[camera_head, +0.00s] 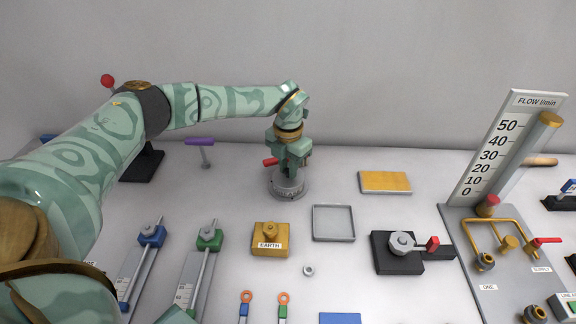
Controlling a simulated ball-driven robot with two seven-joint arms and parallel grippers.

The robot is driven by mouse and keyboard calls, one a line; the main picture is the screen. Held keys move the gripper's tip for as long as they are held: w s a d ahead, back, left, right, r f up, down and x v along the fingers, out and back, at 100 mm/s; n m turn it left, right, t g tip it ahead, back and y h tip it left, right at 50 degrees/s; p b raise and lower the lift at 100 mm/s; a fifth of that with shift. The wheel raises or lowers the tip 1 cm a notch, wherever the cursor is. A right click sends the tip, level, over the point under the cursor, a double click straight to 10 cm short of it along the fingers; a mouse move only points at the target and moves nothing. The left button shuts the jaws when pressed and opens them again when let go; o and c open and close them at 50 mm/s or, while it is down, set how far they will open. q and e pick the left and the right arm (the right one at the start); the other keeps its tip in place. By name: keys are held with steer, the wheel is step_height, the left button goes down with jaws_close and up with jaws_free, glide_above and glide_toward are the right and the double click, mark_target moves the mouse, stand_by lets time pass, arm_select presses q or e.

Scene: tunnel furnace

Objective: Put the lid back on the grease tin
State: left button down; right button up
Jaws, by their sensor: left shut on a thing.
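A grey round tin-like body (287,187) with a wider base stands on the bench near the middle. It looks like the grease tin. My left gripper (289,162) points down right over its top and is shut. The thing between its fingers is mostly hidden; it seems to be the lid. A small red handle-like part (270,161) sticks out to the left beside the fingers; I cannot tell what it belongs to. I cannot tell whether the lid touches the tin's rim. My right gripper is not in view.
An empty grey square tray (333,237) lies right of the tin, with a yellow plate (385,182) behind it. A brass EARTH block (270,240) stands in front. A black lever unit (402,252) and the flow panel (478,222) are to the right. A purple-topped post (201,142) stands left.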

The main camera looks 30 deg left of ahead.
arm_select(q)
steer(key=shift+p, duration=0.35)
stand_by(0.3)
steer(key=c, duration=0.7)
jaws_free()
steer(key=shift+c, duration=0.2)
steer(key=shift+r+p, duration=3.05)
steer(key=shift+r, duration=0.5)
steer(key=shift+f, duration=0.1)
jaws_close()
